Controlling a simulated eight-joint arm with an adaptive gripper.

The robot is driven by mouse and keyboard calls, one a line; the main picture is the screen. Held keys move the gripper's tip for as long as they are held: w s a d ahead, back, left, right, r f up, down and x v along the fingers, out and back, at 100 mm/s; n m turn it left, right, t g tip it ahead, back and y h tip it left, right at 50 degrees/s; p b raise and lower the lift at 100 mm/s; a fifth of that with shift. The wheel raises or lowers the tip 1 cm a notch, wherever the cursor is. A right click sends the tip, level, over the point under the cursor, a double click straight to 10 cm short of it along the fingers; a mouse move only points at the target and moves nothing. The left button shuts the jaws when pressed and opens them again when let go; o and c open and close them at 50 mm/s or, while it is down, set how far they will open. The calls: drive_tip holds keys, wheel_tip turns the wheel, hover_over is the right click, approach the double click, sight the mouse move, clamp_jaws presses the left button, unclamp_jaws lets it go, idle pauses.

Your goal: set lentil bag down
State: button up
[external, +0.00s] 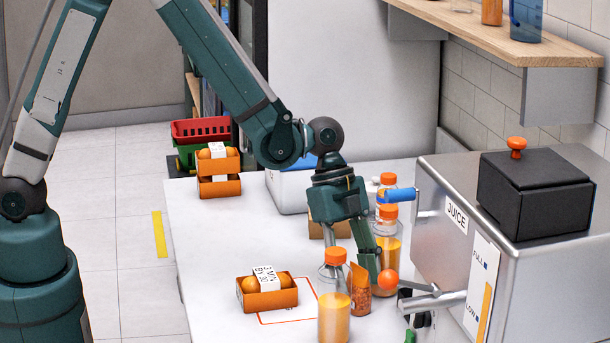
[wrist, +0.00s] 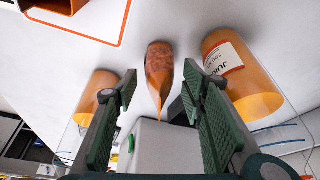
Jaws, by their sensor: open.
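The lentil bag (external: 360,293) stands upright on the white table, a narrow orange pouch with a brown, grainy lower part. In the wrist view the bag (wrist: 160,68) shows upper centre, its pointed top towards the camera. My gripper (external: 354,262) is over the bag, pointing down, with its fingers apart. In the wrist view the gripper's green ridged fingers (wrist: 160,88) spread to either side of the bag's line, and a gap shows between each finger and the bag. The fingers partly hide the bag in the external view.
A juice bottle (external: 334,313) stands close in front of the bag and another (external: 388,252) behind it. The juicer (external: 520,225), with its lever and orange knob, is close on the right. An orange crate (external: 268,298) sits left on a red-outlined mat (external: 307,313).

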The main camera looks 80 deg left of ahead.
drive_tip(key=p+v, duration=0.1)
drive_tip(key=v, duration=0.8)
idle(0.4)
drive_tip(key=shift+r, duration=0.2)
drive_tip(key=s+a+r+n+t+y, duration=0.1)
drive_tip(key=s+a+r+n, duration=0.15)
drive_tip(key=s+r, duration=0.4)
drive_tip(key=s+a+r+n+t+y, duration=0.1)
drive_tip(key=s+a+r+n, duration=0.1)
drive_tip(key=s+r+n, duration=0.35)
drive_tip(key=s+a+r+n+t+y, duration=0.1)
drive_tip(key=s+a+r+n, duration=0.1)
drive_tip(key=s, duration=0.6)
drive_tip(key=s+a+r+n+t+y, duration=0.1)
drive_tip(key=s+a+r+n+t, duration=0.1)
drive_tip(key=s, duration=0.6)
drive_tip(key=shift+s+a+r+n, duration=0.2)
drive_tip(key=shift+a+r+n, duration=0.5)
drive_tip(key=shift+r, duration=0.45)
drive_tip(key=shift+d, duration=0.1)
